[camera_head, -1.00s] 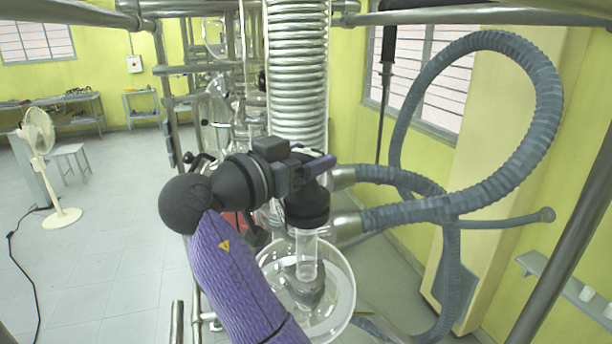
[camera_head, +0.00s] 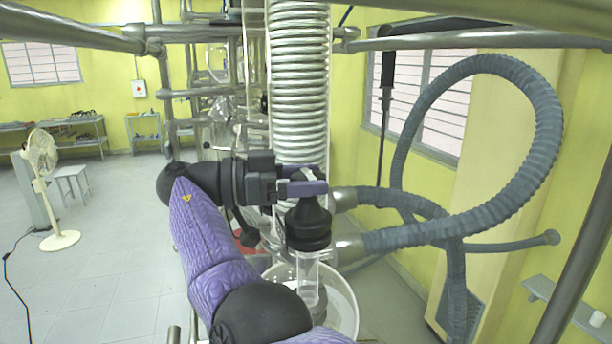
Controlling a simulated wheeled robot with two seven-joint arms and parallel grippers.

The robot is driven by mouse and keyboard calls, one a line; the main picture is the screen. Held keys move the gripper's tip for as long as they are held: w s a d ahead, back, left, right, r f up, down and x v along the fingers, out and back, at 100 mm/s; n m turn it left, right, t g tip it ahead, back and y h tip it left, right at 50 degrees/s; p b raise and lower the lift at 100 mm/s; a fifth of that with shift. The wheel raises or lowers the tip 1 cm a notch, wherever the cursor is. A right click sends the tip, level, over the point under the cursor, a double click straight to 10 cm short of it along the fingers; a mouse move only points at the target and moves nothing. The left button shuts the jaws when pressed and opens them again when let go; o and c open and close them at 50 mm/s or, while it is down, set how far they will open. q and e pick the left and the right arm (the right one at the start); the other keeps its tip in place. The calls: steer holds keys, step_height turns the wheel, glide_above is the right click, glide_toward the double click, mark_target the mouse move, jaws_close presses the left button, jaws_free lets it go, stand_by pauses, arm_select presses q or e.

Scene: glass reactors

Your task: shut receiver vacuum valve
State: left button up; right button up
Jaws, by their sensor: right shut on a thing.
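My right gripper (camera_head: 308,186), with purple fingers, is in the middle of the head view. It is shut at the lower end of the coiled glass condenser (camera_head: 298,90), just above a black fitting (camera_head: 308,228). The receiver vacuum valve is mostly hidden by the fingers, which appear closed on its handle. I cannot make out which way the handle points. Below the fitting, a clear glass neck (camera_head: 307,272) goes down into a round glass vessel (camera_head: 345,300), partly covered by my purple arm. My left gripper is not in view.
Thick grey ribbed hoses (camera_head: 545,110) loop at the right, joined to metal connectors (camera_head: 347,248) beside the fitting. Steel frame bars (camera_head: 480,38) cross above, and a slanted post (camera_head: 575,250) stands at right. Open floor with a white fan (camera_head: 52,190) lies at left.

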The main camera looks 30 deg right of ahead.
stand_by(0.5)
steer(key=o, duration=1.2)
steer(key=shift+c, duration=0.2)
